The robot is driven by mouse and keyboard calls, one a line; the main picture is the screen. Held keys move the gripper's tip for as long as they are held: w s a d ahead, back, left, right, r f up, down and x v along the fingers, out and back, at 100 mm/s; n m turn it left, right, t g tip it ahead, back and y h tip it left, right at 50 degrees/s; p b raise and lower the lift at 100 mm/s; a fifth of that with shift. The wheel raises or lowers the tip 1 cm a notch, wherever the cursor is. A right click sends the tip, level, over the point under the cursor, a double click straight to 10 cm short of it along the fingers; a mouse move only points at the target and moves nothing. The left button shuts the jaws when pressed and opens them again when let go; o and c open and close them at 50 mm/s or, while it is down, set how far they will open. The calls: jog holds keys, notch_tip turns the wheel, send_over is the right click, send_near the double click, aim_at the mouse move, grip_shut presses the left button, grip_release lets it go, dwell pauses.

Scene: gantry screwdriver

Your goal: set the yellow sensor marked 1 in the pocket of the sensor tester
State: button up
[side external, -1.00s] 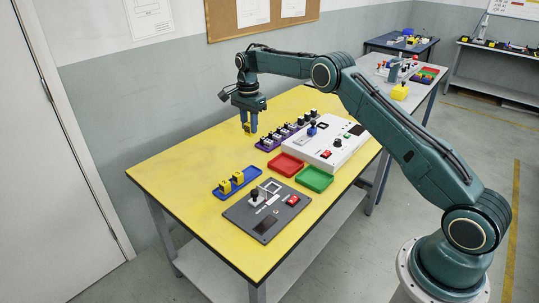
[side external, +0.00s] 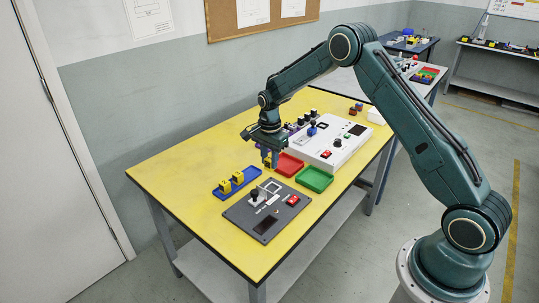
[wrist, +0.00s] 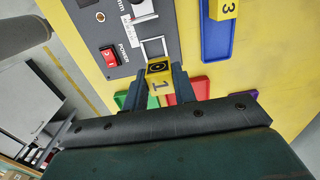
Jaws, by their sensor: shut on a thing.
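The yellow sensor marked 1 (wrist: 158,82) is between the fingers of my gripper (wrist: 154,88), with its number and a black ring mark facing the wrist camera. In the side view my gripper (side external: 270,164) points down and holds the sensor above the table, just behind the sensor tester. The sensor tester (side external: 243,213) is a dark grey panel with a red power switch, a black knob and a white-framed pocket (side external: 273,185). In the wrist view the pocket frame (wrist: 152,42) shows just past the sensor, partly covered by it. The height between sensor and panel is hard to tell.
A blue tray (side external: 222,195) with yellow sensors stands left of the tester; one is marked 3 (wrist: 224,9). Red (side external: 292,164) and green (side external: 314,179) trays and a white control box (side external: 310,151) lie to the right. The front left table is clear.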

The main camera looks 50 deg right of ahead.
aim_at(272, 171)
jog(key=shift+s+a+f, duration=0.1)
jog(key=shift+s+f, duration=0.15)
jog(key=shift+s, duration=0.3)
jog(key=shift+f, duration=0.15)
jog(key=shift+f, duration=2.8)
jog(key=shift+f, duration=0.7)
dwell(0.6)
jog(key=o, duration=1.3)
jog(key=shift+r, duration=0.1)
jog(key=shift+r, duration=3.9)
